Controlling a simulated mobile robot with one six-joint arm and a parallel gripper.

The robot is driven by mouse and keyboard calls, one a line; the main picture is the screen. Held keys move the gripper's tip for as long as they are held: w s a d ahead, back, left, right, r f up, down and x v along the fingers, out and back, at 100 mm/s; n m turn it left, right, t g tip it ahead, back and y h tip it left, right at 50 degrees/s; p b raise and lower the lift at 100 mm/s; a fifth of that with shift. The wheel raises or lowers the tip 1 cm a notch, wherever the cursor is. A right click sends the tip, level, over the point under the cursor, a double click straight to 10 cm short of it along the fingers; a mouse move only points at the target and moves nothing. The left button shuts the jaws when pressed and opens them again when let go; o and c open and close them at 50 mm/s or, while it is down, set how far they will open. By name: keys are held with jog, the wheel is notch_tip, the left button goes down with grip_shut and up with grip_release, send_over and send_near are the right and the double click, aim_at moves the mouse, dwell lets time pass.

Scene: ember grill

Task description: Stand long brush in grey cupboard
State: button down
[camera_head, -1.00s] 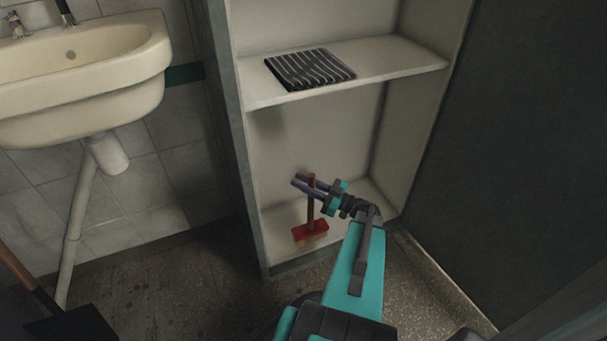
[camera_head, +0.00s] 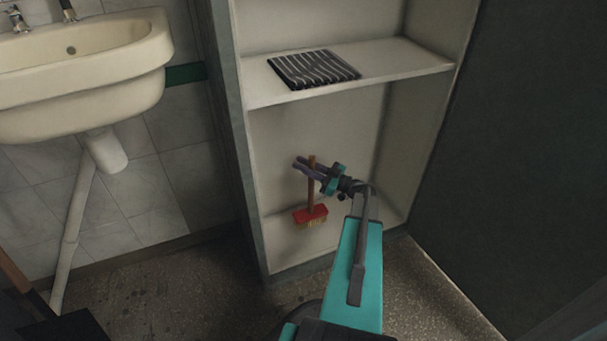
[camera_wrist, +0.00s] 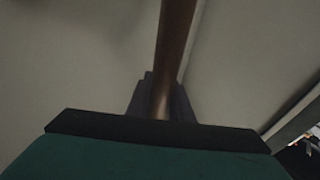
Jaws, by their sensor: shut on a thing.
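The long brush (camera_head: 311,216) has a red head with pale bristles at the bottom and a brown handle. It is upright, head down, inside the lower compartment of the grey cupboard (camera_head: 251,206). My gripper (camera_head: 307,167) is shut on the brush handle near its upper part. In the wrist view the brown handle (camera_wrist: 173,50) runs up from between the dark fingers. The bristles appear just above or at the cupboard floor; I cannot tell if they touch.
A shelf (camera_head: 400,65) above holds a black and white striped item (camera_head: 313,69). A dark door panel (camera_head: 480,170) stands open at the right. A sink (camera_head: 85,75) with its drainpipe is at the left. The cupboard floor around the brush is clear.

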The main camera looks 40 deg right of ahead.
dwell(0.3)
jog(key=shift+f+b, duration=1.05)
jog(key=shift+f, duration=0.7)
jog(key=c, duration=1.6)
grip_release()
jog(key=shift+f, duration=0.15)
jog(key=p+v, duration=0.3)
jog(key=v, duration=0.9)
jog(key=shift+s, duration=0.1)
jog(key=shift+a, duration=0.1)
